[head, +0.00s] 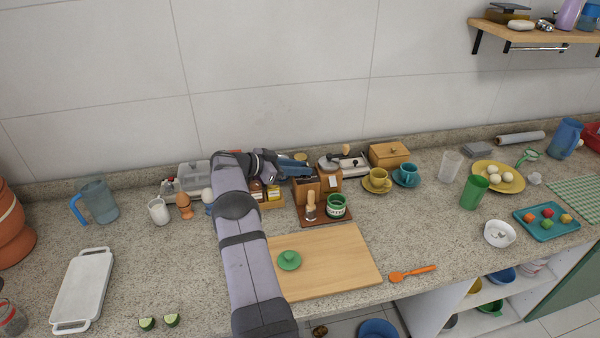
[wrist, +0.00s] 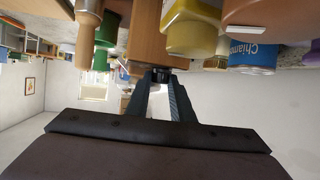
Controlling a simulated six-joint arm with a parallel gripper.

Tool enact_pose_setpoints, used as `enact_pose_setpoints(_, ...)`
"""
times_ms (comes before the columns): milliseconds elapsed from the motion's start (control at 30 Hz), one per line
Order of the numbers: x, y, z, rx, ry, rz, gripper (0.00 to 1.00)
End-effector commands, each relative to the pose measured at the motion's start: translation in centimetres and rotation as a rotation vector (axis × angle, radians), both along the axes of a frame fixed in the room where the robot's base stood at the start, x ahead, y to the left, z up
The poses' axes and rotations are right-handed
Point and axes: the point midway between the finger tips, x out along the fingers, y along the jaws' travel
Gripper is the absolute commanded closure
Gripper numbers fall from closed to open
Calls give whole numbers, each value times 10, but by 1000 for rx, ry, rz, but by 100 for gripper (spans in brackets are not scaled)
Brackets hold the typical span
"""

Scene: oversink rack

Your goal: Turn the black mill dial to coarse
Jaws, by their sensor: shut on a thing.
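In the wrist view, which looks upside down, my gripper (wrist: 158,82) has its two dark fingers closed on a small black dial (wrist: 152,74) at the end of a wooden mill body (wrist: 147,38). The fingers partly cover the dial, and I cannot read any marking or setting on it. In the head view my gripper (head: 306,166) reaches from the left to the group of wooden boxes at the back of the counter. A wooden box with a crank top (head: 329,181) stands just right of the fingertips. The dial cannot be made out there.
A wooden-handled tool (head: 311,206) and a green jar (head: 336,207) stand close in front on a brown tray. A cutting board (head: 335,262) with a green lid (head: 289,260) lies nearer.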

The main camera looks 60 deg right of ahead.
Motion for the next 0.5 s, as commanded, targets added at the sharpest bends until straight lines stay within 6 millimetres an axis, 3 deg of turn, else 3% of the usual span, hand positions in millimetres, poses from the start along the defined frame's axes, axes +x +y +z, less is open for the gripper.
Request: enact_pose_setpoints(500,1,-1,-1,0,0,-55,100)
